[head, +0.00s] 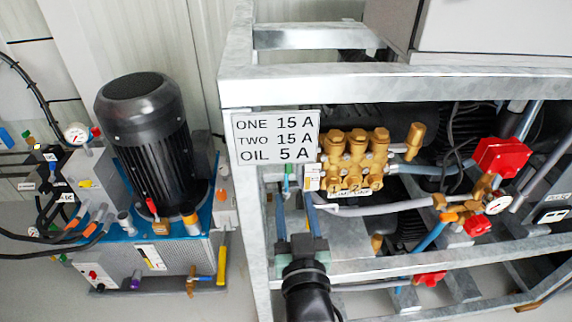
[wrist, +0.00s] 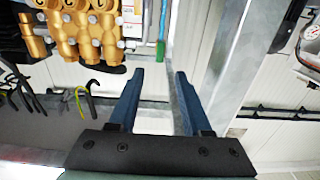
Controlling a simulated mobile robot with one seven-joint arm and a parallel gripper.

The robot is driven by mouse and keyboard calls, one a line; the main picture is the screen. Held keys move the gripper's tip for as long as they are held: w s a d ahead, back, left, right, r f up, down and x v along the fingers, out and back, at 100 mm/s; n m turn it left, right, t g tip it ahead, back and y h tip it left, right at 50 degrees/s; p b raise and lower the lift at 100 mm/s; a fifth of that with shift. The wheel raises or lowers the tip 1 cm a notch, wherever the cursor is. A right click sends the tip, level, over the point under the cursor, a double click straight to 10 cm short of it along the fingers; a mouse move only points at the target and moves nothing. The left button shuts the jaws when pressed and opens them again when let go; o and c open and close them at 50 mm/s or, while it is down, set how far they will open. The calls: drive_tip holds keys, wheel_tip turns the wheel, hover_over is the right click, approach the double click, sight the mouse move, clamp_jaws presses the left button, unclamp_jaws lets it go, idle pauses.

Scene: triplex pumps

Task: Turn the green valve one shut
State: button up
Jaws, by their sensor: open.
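A slim green valve handle (head: 287,172) shows beside the frame post, just below the sign and left of the brass pump. In the wrist view the green handle (wrist: 161,52) points down the picture, its end just ahead of the gap between my fingertips. No number on it is readable. My gripper (head: 295,197) has its two blue fingers apart and empty, below the handle in the head view. My gripper (wrist: 160,74) also shows in the wrist view, with nothing between its fingers. I cannot tell whether the handle touches a finger.
The galvanised frame post (head: 255,215) stands close left of my gripper. The brass pump (head: 355,160) and a grey pipe (head: 385,207) lie to its right. The sign (head: 276,138) hangs above. A black motor unit (head: 150,135) stands at the left.

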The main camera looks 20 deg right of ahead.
sight(289, 166)
drive_tip(key=b+x, duration=0.1)
drive_tip(key=x, duration=0.9)
clamp_jaws()
